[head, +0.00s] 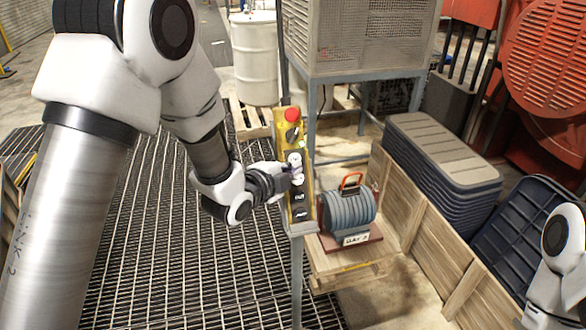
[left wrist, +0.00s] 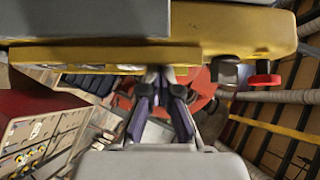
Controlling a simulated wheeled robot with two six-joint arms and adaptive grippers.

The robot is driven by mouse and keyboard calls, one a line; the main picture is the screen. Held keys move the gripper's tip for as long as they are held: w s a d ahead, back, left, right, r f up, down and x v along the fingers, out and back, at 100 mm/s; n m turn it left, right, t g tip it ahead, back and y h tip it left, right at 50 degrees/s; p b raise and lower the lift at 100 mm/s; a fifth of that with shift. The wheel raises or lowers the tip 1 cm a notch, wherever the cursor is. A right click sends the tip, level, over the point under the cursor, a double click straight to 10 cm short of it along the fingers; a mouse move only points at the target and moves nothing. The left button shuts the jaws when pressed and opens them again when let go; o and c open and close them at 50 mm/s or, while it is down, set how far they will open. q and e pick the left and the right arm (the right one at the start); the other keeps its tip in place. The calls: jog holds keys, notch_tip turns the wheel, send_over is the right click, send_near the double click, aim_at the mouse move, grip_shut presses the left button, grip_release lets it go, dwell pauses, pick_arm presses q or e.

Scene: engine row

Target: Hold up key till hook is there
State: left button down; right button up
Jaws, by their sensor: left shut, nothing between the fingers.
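A yellow control box (head: 283,135) stands on a grey post, with a red mushroom button (head: 292,114) at its top and dark controls with labels below. My left gripper (head: 295,172) is shut and empty, its tips at the middle of the box's face, by a small pale part. I cannot tell whether they touch it, and the key itself cannot be made out. In the left wrist view the shut fingers (left wrist: 162,78) point at the yellow box (left wrist: 235,30), and the red button (left wrist: 264,80) lies to their right. My right gripper is out of view.
A wooden barrier (head: 425,215), stacked grey lids (head: 440,150) and a white barrel (head: 255,60) stand around. Open grating (head: 150,260) covers the floor at left.

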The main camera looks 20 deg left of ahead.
pick_arm(q)
jog(key=shift+a, duration=0.1)
dwell(0.5)
jog(key=shift+s, duration=0.2)
jog(key=v, duration=0.7)
jog(key=shift+s, duration=0.15)
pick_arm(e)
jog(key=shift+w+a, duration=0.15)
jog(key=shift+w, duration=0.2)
pick_arm(q)
jog(key=shift+s+r, duration=0.15)
jog(key=shift+r, duration=0.05)
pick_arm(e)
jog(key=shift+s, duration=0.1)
